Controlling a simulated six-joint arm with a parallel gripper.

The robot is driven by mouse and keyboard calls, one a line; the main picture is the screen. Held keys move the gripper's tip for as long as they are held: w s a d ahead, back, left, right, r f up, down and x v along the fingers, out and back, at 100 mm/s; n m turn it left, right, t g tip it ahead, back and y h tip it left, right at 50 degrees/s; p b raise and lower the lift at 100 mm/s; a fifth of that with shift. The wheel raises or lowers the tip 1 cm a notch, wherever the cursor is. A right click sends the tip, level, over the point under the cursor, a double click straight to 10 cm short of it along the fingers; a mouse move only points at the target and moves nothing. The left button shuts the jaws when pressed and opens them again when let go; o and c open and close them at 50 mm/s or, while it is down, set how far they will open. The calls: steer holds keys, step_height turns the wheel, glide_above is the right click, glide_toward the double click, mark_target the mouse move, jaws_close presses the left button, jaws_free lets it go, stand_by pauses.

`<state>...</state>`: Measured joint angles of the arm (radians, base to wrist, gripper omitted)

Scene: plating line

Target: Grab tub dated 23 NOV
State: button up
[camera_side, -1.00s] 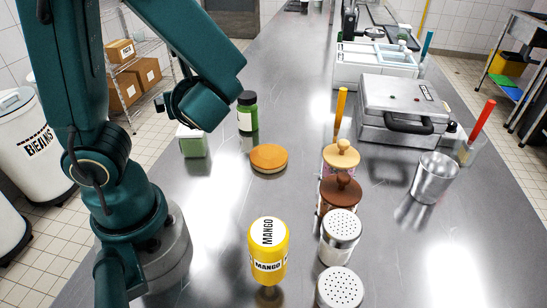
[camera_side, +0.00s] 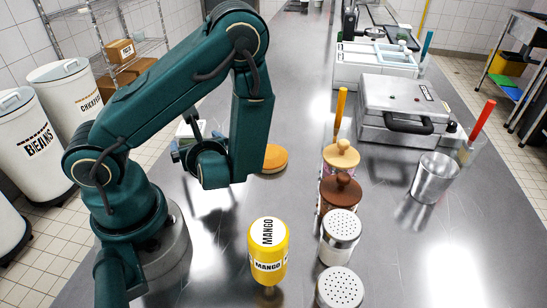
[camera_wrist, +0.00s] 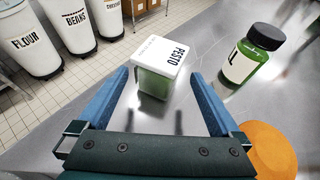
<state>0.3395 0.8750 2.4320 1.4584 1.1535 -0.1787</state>
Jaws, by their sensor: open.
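A small tub (camera_wrist: 155,82) with a white lid and green contents stands upright on the steel counter in the wrist view. Its lid reads PESTO; a line of smaller print beside that is too small to read. In the side view only a pale bit of the tub (camera_side: 187,127) shows behind my gripper (camera_side: 183,148). In the wrist view my gripper (camera_wrist: 160,74) is open and empty, its blue fingers spread to the left and right of the tub. The tub appears ahead between the fingertips; I cannot tell any contact.
A green bottle with a dark cap (camera_wrist: 250,55) stands right of the tub. An orange disc (camera_side: 275,158) lies nearby. A yellow mango bottle (camera_side: 268,250), shakers (camera_side: 341,238) and a press (camera_side: 402,110) stand further off. Bins (camera_wrist: 75,22) stand beyond the counter's edge.

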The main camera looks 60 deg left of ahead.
steer(key=shift+x, duration=1.4)
steer(key=c, duration=1.5)
